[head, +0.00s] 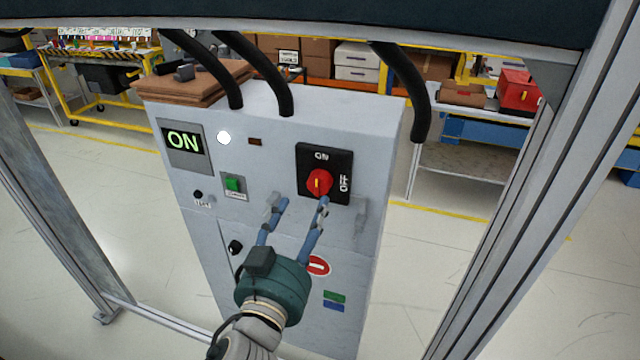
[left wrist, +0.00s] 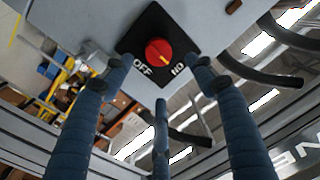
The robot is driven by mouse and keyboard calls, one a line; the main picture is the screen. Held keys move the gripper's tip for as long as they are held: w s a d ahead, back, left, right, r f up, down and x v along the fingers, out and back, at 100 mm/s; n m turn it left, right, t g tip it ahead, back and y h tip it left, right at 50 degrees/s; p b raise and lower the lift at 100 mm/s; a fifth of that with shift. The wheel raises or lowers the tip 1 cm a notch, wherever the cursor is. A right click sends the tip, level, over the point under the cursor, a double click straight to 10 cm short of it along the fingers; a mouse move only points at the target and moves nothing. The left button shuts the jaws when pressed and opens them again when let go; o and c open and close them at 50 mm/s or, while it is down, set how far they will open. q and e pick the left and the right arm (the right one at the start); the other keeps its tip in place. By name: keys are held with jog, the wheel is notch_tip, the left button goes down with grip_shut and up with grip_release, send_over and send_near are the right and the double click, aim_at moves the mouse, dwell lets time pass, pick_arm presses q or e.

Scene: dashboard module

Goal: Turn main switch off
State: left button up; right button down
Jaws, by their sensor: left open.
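The main switch is a red round knob (head: 319,183) with a yellow mark on a black square plate (head: 341,161), on the front of a light grey cabinet. The mark points up toward the printed ON; OFF is printed at the plate's right. The knob (left wrist: 157,52) also shows in the left wrist view, its mark toward ON. My left gripper (head: 297,208) is open and empty in front of the cabinet, its spread fingers just below the knob in the head view. In the left wrist view the fingers (left wrist: 160,75) are apart from the knob. My right gripper is not in view.
The cabinet's display (head: 183,142) reads ON, beside a lit white lamp (head: 223,138). A green button (head: 233,185) sits below. Metal frame posts (head: 535,190) stand on both sides.

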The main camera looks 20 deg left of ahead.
aim_at(318, 185)
pick_arm(q)
jog(key=w+p, duration=0.3)
jog(key=w, duration=0.4)
jog(key=shift+w+a, duration=0.1)
jog(key=shift+w, duration=0.8)
jog(key=c, duration=1.1)
